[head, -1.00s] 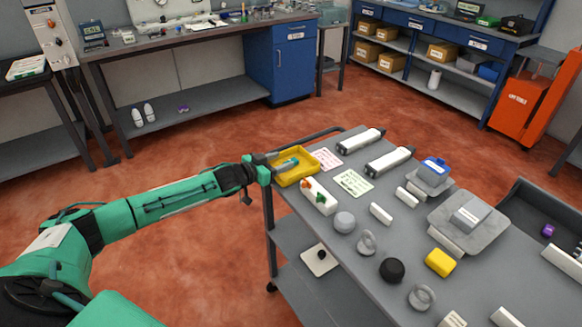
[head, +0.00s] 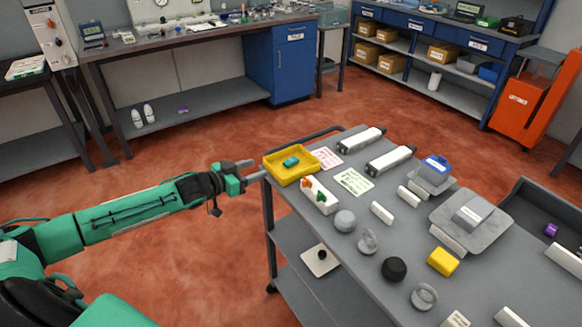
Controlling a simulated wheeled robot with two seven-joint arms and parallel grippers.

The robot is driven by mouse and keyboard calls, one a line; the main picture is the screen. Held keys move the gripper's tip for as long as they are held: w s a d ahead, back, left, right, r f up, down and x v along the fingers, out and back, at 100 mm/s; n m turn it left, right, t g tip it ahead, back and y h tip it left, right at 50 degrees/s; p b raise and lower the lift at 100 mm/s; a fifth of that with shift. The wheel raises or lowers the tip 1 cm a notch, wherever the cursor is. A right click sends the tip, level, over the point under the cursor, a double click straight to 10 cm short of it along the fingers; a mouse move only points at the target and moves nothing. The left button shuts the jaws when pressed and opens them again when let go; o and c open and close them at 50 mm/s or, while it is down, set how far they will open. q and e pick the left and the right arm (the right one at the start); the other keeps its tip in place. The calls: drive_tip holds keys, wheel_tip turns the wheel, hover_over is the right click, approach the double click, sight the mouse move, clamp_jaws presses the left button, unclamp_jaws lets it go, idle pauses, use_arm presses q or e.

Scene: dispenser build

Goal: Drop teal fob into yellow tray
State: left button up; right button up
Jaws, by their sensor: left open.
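The yellow tray (head: 296,178) sits at the far left corner of the grey table. The teal fob (head: 291,161) lies inside the tray, with nothing holding it. My left gripper (head: 252,170) is open and empty, just left of the tray and apart from the fob. My right gripper is not in view.
A white block with orange and green parts (head: 319,196) stands just in front of the tray on the table (head: 390,225). Pink and green cards, white cylinders, knobs and a yellow block (head: 443,262) are spread to the right. Open floor lies left of the table.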

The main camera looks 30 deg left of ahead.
use_arm(q)
drive_tip(key=shift+v, duration=1.9)
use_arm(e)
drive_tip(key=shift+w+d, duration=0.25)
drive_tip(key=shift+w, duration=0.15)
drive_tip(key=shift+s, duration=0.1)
